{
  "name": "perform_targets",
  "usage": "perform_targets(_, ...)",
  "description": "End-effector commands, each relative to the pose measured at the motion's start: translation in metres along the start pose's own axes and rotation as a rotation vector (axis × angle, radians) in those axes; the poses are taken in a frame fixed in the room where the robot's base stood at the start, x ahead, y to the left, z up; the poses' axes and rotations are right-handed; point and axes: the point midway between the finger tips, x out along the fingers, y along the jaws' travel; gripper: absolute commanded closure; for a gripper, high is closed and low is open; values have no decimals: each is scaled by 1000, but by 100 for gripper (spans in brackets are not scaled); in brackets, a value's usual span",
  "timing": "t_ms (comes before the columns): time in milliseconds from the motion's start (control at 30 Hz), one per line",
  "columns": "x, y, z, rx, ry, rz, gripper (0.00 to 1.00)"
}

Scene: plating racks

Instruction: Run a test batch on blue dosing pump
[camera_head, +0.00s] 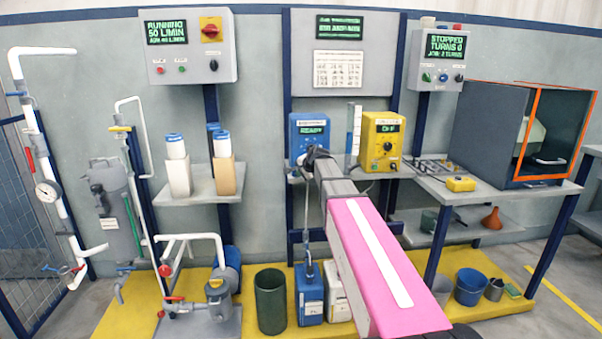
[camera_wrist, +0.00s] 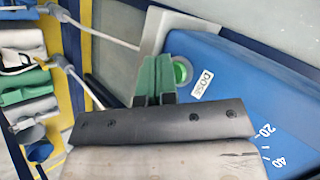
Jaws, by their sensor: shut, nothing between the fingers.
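The blue dosing pump (camera_head: 309,132) is mounted at the middle of the rack and has a lit green display, too small to read. In the wrist view its blue face (camera_wrist: 235,75) shows a green round button (camera_wrist: 181,71) beside a "DOSE" label and part of a scale marked 20 and 40. My gripper (camera_head: 312,153) is at the pump's lower front. In the wrist view its green fingers (camera_wrist: 158,64) are shut and empty, their tips beside the button and hiding its left part. I cannot tell whether they touch it.
A yellow pump (camera_head: 382,140) stands right of the blue one, with a clear graduated cylinder (camera_head: 352,130) between them. A blue canister (camera_head: 309,296) is below on the yellow floor platform. A dark green bin (camera_head: 270,300) stands left of it. A workbench (camera_head: 480,190) is to the right.

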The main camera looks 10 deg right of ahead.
Motion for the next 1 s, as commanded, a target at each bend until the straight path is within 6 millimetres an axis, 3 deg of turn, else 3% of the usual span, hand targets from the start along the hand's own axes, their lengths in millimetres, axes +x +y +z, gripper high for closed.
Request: perform_targets(1000,6,-4,-4,0,0,0,100)
